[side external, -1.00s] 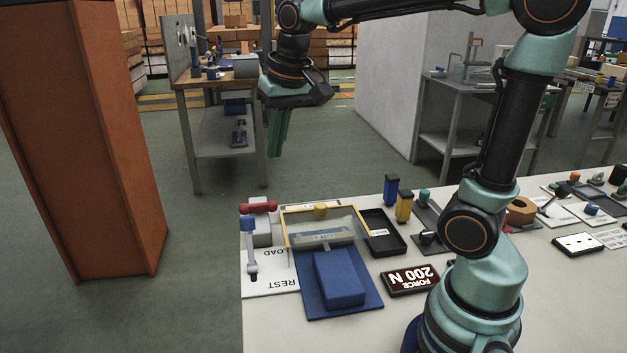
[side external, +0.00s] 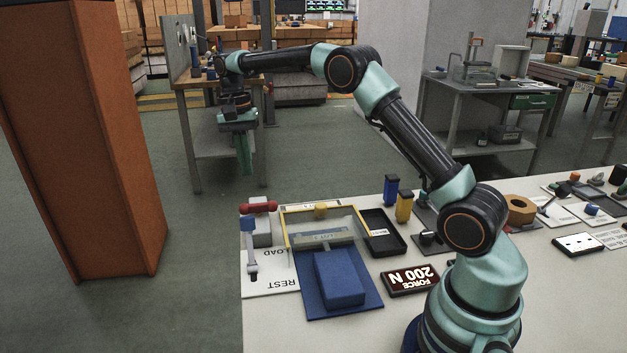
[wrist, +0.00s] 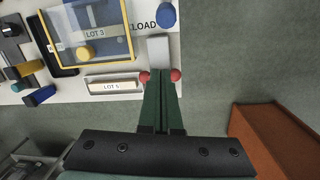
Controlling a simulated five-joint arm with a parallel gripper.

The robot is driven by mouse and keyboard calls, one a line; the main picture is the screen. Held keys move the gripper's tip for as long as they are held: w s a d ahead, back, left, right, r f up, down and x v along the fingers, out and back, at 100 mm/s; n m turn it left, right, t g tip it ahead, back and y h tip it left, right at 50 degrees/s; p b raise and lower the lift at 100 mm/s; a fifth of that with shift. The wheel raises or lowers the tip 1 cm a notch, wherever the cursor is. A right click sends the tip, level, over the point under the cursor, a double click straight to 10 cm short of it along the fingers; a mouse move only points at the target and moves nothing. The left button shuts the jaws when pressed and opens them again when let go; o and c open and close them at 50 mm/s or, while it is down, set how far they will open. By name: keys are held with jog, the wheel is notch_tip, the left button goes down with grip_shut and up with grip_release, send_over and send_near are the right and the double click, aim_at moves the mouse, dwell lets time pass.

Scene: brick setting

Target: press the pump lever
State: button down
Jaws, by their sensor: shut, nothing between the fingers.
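A grey upright block with a red crossbar (side external: 258,207) stands at the table's left back corner. Beside it is a short lever with a blue knob (side external: 247,224), above a white plate lettered LOAD and REST (side external: 272,282). I cannot tell which of these is the pump lever. In the wrist view the red bar ends (wrist: 176,76) show on both sides of my gripper's green fingers, and the blue knob (wrist: 166,14) lies beyond. My gripper (side external: 246,174) points down, shut and empty, apart from the table and higher than it. The fingers hide the bar's middle in the wrist view.
A yellow-framed clear guard (side external: 362,226) stands over a blue press base (side external: 312,295) right of the lever. Nearby are a black tray (side external: 382,236), blue and yellow blocks (side external: 404,207) and a force display reading 200 N (side external: 410,280). An orange-brown pillar (side external: 115,150) stands at left.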

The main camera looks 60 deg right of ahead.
jog(key=shift+w+d+f+m, duration=0.15)
jog(key=shift+f, duration=0.2)
jog(key=shift+w+d+f+m, duration=0.1)
jog(key=shift+f+m, duration=0.05)
jog(key=shift+f, duration=0.2)
send_over(249, 241)
jog(key=w+d, duration=0.3)
jog(key=d, duration=0.1)
notch_tip(249, 241, down, 8)
jog(key=shift+d, duration=0.15)
